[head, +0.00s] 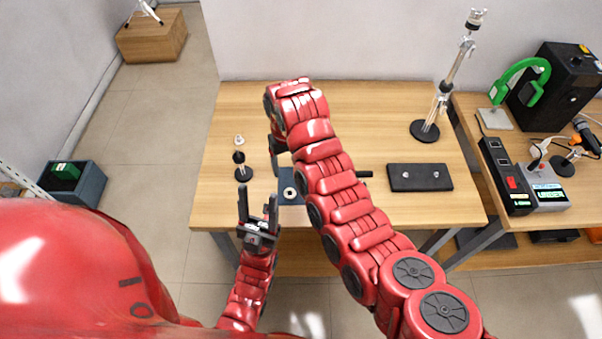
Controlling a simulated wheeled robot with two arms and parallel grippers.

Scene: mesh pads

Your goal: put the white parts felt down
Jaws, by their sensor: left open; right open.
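I cannot make out a white felt for certain. A small white ring-like part (290,192) lies on a dark blue-grey pad (293,181) near the table's front, partly behind my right arm. My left gripper (258,197) is open and empty at the front edge of the table, fingers pointing away from me, left of the pad. My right gripper (275,163) points down over the table beyond the pad's left side. It is open; its fingers are small and partly hidden by my arm.
On the wooden table (385,110) stand a small black stand (240,168) with a white piece (239,141) behind it, a black pad (420,178) with two small parts, and a tall metal stand (425,131). The back middle is clear. A side bench (540,228) holds equipment.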

